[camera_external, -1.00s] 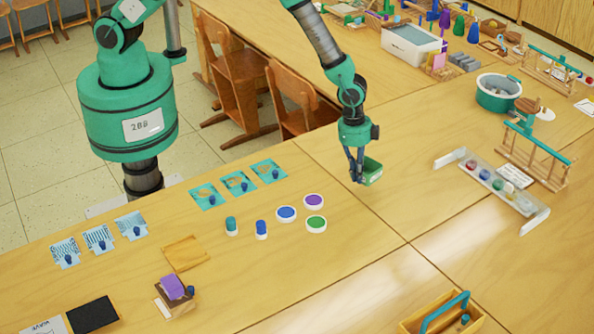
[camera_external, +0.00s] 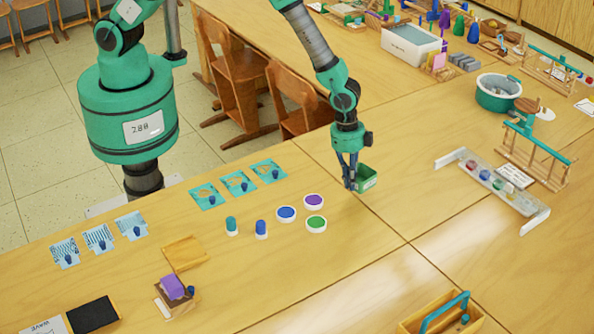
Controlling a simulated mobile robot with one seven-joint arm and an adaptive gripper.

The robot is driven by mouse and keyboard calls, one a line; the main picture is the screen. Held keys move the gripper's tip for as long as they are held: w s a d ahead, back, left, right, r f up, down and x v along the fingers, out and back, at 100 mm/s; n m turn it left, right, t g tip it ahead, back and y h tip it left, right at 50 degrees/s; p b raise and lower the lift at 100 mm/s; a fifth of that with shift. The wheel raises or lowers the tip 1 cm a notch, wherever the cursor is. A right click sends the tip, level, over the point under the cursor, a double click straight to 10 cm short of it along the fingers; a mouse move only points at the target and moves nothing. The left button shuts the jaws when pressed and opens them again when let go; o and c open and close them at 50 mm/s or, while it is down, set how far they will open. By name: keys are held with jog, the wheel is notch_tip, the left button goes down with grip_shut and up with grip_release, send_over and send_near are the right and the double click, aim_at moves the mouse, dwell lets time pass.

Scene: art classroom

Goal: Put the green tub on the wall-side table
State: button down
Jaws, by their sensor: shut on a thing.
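The green tub (camera_external: 367,179) is a small open box with a pale label on its side. My gripper (camera_external: 352,184) points down and is shut on the tub's left side. The tub is at or just above the table top, near a seam between tables; I cannot tell whether it touches the wood. The wall-side table cannot be told for certain; one table (camera_external: 433,92) runs along the back right toward the wooden cabinets.
Round purple, blue and green lids (camera_external: 314,201) lie left of my gripper. A clear rack (camera_external: 492,184) and a green round pot (camera_external: 498,93) stand to the right. A wooden caddy (camera_external: 410,325) is at the front. Chairs (camera_external: 297,95) stand behind. The table's middle right is clear.

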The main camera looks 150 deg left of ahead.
jog(key=w+d+r+m+b, duration=0.1)
jog(key=w+d+m+b, duration=0.1)
jog(key=d, duration=0.8)
jog(key=w+d+r+m+b, duration=0.1)
jog(key=w+d+r+b, duration=0.15)
jog(key=d, duration=0.85)
jog(key=m+b, duration=0.3)
send_over(243, 264)
jog(key=shift+s+r+h, duration=0.25)
jog(key=shift+r+h, duration=0.15)
jog(key=shift+r, duration=0.05)
jog(key=shift+f+b, duration=0.75)
jog(key=shift+f, duration=2.4)
jog(key=shift+f, duration=0.1)
jog(key=shift+f+b, duration=0.45)
jog(key=shift+f, duration=1.3)
jog(key=shift+f, duration=0.2)
